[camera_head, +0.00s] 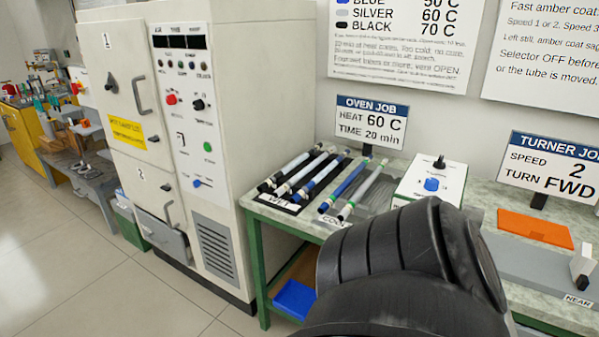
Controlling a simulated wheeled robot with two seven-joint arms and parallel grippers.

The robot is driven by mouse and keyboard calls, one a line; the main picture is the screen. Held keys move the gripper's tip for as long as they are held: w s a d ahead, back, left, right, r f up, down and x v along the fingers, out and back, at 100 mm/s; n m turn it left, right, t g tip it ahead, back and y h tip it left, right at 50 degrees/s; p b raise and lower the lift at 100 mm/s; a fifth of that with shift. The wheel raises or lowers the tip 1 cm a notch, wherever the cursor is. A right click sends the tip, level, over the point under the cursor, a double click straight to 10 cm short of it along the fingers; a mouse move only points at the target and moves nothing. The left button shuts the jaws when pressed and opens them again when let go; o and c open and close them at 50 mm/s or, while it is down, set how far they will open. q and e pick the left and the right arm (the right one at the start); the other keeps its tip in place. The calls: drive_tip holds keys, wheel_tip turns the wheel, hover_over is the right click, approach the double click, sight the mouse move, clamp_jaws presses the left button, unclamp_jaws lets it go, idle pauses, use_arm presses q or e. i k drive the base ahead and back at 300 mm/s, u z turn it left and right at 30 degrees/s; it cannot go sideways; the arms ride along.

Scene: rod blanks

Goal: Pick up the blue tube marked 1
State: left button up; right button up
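Several tubes lie side by side on the green-legged table beside the oven. On the black mat labelled WET (272,199) lie a silver-white tube (288,170), a darker tube (304,170) and a blue tube (322,176). To the right, by the COOL label (332,220), lie another blue tube (347,183) and a grey-green tube (362,190). The number marks are too small to read, so I cannot tell which blue tube is marked 1. Neither gripper shows in this view.
A white control box (430,182), an orange pad (535,228) and a grey turner base (530,262) are to the right. My black arm link covers the lower middle.

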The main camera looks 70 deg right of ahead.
sight(298, 196)
drive_tip(key=i, duration=2.1)
drive_tip(key=z, duration=1.95)
